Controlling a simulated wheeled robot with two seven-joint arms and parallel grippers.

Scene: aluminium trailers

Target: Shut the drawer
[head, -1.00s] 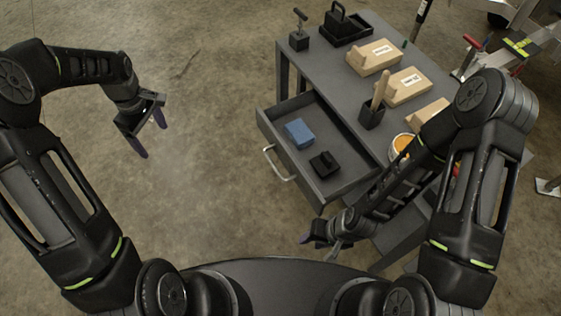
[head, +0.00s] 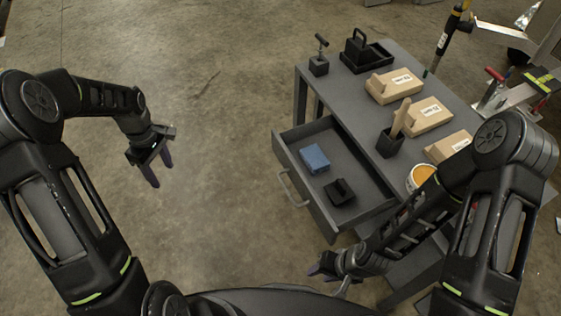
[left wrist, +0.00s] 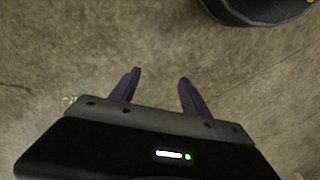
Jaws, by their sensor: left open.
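The grey drawer (head: 318,198) is pulled out from the grey workbench (head: 358,98). Its metal handle (head: 291,188) is on the front panel, facing left. A blue block (head: 314,159) and a small black item (head: 340,192) lie inside it. My left gripper (head: 156,178) is open and empty above the floor, well to the left of the drawer. Its two spread fingers also show in the left wrist view (left wrist: 157,92), with bare floor beyond. My right gripper (head: 318,268) is low, near the drawer's front lower corner; its fingers are small and partly hidden, and I see no contact with the drawer.
On the bench top stand several cardboard boxes (head: 394,86), a black holder (head: 390,144) with a wooden handle, an orange-filled tub (head: 421,178), a black tray (head: 366,55) and a small black clamp-like tool (head: 319,64). The floor between my left gripper and the drawer is clear.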

